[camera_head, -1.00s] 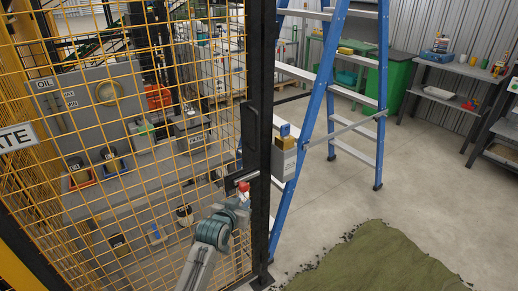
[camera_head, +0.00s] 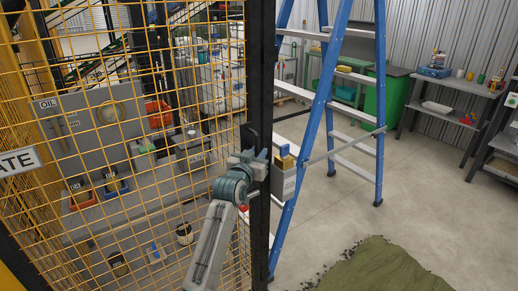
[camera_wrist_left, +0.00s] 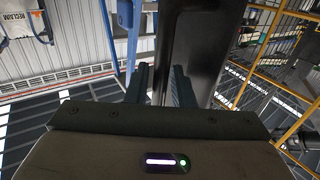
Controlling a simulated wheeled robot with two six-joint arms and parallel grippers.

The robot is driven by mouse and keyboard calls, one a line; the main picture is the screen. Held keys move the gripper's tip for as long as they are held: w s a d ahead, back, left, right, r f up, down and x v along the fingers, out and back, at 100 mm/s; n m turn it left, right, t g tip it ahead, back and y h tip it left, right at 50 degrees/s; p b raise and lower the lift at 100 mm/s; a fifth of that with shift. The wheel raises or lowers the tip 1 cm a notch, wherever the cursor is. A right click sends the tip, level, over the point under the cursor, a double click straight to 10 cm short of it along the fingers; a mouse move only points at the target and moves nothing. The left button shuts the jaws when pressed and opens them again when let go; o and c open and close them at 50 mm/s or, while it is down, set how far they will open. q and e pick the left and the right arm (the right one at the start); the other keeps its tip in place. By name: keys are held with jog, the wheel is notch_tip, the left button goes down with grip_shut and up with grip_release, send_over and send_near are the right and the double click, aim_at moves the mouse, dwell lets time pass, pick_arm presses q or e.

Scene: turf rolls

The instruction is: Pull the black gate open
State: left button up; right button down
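The black gate frame (camera_head: 261,70) stands upright at the edge of the yellow wire mesh (camera_head: 110,130) in the head view. Its black handle (camera_head: 251,134) is partly hidden behind my left gripper (camera_head: 252,160). That gripper is at the handle's height, close in front of the frame; contact cannot be told. In the left wrist view, the two fingers of my left gripper (camera_wrist_left: 161,87) are apart, with a dark frame surface (camera_wrist_left: 195,40) just beyond them. Nothing is clearly held between them. My right gripper is not in view.
A blue stepladder (camera_head: 325,90) stands just right of the gate frame, with a grey box (camera_head: 284,180) near its leg. Green turf (camera_head: 375,268) lies on the floor at lower right. Concrete floor (camera_head: 430,190) is clear beyond. A grey bench stands behind the mesh.

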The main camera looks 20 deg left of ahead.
pick_arm(q)
jog(key=shift+w, duration=0.7)
grip_shut()
jog(key=shift+s+d, duration=0.1)
